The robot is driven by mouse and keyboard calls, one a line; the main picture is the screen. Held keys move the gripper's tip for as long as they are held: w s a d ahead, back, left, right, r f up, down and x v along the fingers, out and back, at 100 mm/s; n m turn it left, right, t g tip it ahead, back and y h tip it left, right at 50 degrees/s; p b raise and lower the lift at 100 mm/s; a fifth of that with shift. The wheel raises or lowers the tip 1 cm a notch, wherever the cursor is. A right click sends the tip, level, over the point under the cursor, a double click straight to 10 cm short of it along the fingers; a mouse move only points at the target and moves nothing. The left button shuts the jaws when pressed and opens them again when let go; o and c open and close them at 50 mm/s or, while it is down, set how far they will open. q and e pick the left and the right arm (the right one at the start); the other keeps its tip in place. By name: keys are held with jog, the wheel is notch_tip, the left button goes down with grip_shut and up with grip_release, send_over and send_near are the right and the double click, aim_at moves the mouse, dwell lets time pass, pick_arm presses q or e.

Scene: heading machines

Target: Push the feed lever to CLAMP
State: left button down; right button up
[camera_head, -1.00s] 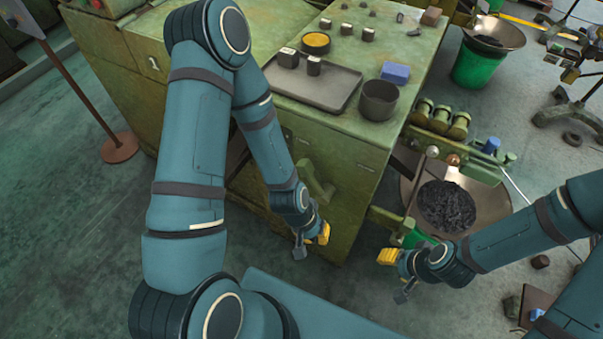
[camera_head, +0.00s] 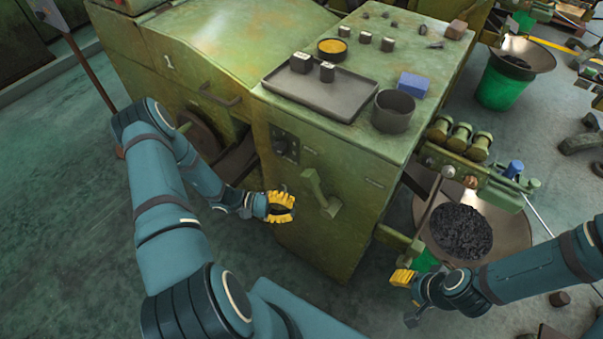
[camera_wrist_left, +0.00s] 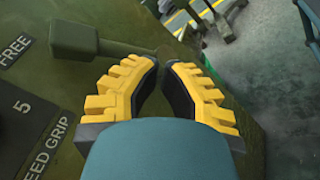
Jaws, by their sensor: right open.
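The feed lever (camera_head: 320,193) is a green handle on the front of the green machine. Its thick grip also shows in the left wrist view (camera_wrist_left: 82,42), lying to the left of the fingertips. My left gripper (camera_head: 281,206) is in front of the machine face, to the left of the lever and slightly lower. Its yellow fingers (camera_wrist_left: 163,65) come close at the tips with a narrow gap and nothing seen between them. Labels "FREE" and "FEED GRIP" show beside the lever; no CLAMP mark is visible. My right gripper (camera_head: 402,290) is open and empty at the lower right.
A grey tray (camera_head: 318,97), a dark cup (camera_head: 393,110) and a blue block (camera_head: 412,85) stand on the machine top. A wide pan (camera_head: 510,236) of dark pieces is right of the machine. A black dial panel (camera_head: 284,143) is left of the lever. Floor at left is clear.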

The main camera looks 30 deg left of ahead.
pick_arm(q)
jog(key=a+r+n+t+y, duration=0.1)
jog(key=a+n+t, duration=0.1)
jog(key=a+t, duration=0.7)
jog(key=w+a, duration=0.1)
jog(key=a, duration=0.1)
jog(key=shift+a+r+n+y+b, duration=0.3)
jog(key=shift+a+r+b, duration=0.05)
jog(key=shift+a+b, duration=0.05)
pick_arm(e)
jog(key=shift+w+d+f, duration=0.3)
jog(key=shift+w+f, duration=0.15)
pick_arm(q)
jog(key=shift+d, duration=0.1)
jog(key=x, duration=0.4)
jog(key=s+x, duration=0.1)
jog(key=x, duration=0.3)
jog(key=d+r+x, duration=0.1)
jog(key=x, duration=0.3)
jog(key=shift+s, duration=0.3)
jog(key=shift+d+r, duration=0.3)
jog(key=shift+d, duration=0.15)
pick_arm(e)
jog(key=shift+f, duration=0.15)
pick_arm(q)
jog(key=shift+r, duration=0.1)
pick_arm(e)
jog(key=shift+d, duration=0.15)
